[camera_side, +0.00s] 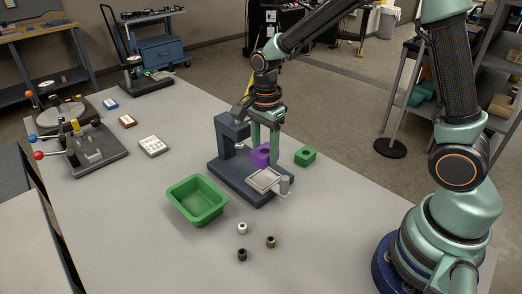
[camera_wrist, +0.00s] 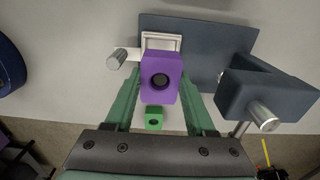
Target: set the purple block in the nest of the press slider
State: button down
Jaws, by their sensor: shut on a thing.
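The purple block (camera_side: 261,154) has a dark round hole in its top. My gripper (camera_side: 264,144) is shut on it, with a green finger on either side. In the wrist view the purple block (camera_wrist: 161,78) sits between the fingers and overlaps the near part of the pale slider nest (camera_wrist: 161,41). In the side view the press slider (camera_side: 266,180) is a light tray with a grey knob, pulled out at the front of the dark blue press (camera_side: 229,172). The block is behind the tray there. Whether it touches the press base is hidden.
A green block (camera_side: 305,156) with a hole stands right of the press. A green bin (camera_side: 197,200) is at its front left. Several small round parts (camera_side: 242,228) lie in front. The press column (camera_wrist: 262,95) rises close to my right finger in the wrist view.

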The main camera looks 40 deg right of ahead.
jog(key=shift+f, duration=2.35)
jog(key=c, duration=1.1)
grip_release()
jog(key=c, duration=0.4)
jog(key=shift+f, duration=0.1)
